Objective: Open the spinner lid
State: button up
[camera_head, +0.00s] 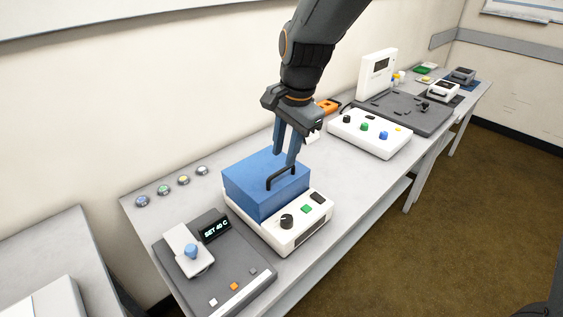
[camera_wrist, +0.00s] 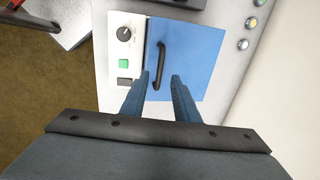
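The spinner (camera_head: 290,236) is a white box with a black knob, a green button and a dark switch on its front. Its blue lid (camera_head: 250,186) is down on top, and it also shows in the wrist view (camera_wrist: 200,50). A black bar handle (camera_head: 281,177) sits on the lid, seen also in the wrist view (camera_wrist: 161,62). My gripper (camera_head: 284,160) points down over the lid. Its blue fingers are apart with nothing between them. In the wrist view the fingertips (camera_wrist: 160,78) lie near the handle's lower end; I cannot tell whether they touch it.
A dark hotplate unit (camera_head: 240,268) reading "SET 40 C" stands left of the spinner. Several small round vials (camera_head: 172,185) line the back edge. A white control box (camera_head: 368,134) and a dark platform (camera_head: 405,108) stand to the right.

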aim_at(281, 170)
jog(key=shift+w+a+f+p, duration=0.15)
jog(key=shift+f+p, duration=0.1)
jog(key=shift+f, duration=0.95)
jog(key=shift+w+a+f+p, duration=0.15)
jog(key=shift+f+p, duration=0.05)
jog(key=shift+f, duration=1)
